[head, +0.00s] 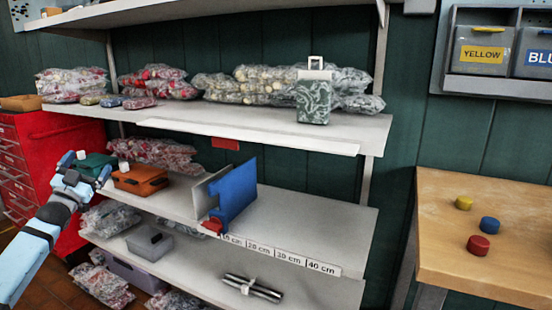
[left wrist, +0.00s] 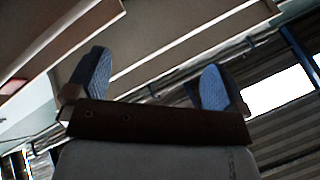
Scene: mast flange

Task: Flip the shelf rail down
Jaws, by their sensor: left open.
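The shelf rail (head: 250,136) is a pale strip along the front edge of the middle shelf, with a red tab (head: 226,143) below it. Whether the rail stands up or hangs down is hard to tell. My left gripper (head: 85,164) is at the left in the head view, lower than the rail and well to its left, not touching it. In the left wrist view my left gripper (left wrist: 152,82) has its two blue-padded fingers wide apart, with nothing between them. Pale shelf edges show beyond them. My right gripper is not in view.
Bagged goods (head: 290,82) and a patterned grey-green container (head: 314,98) stand on the middle shelf. An orange case (head: 140,180) and a blue divider (head: 236,192) are on the shelf below. A red drawer cabinet (head: 50,150) is at left, a wooden table (head: 480,190) at right.

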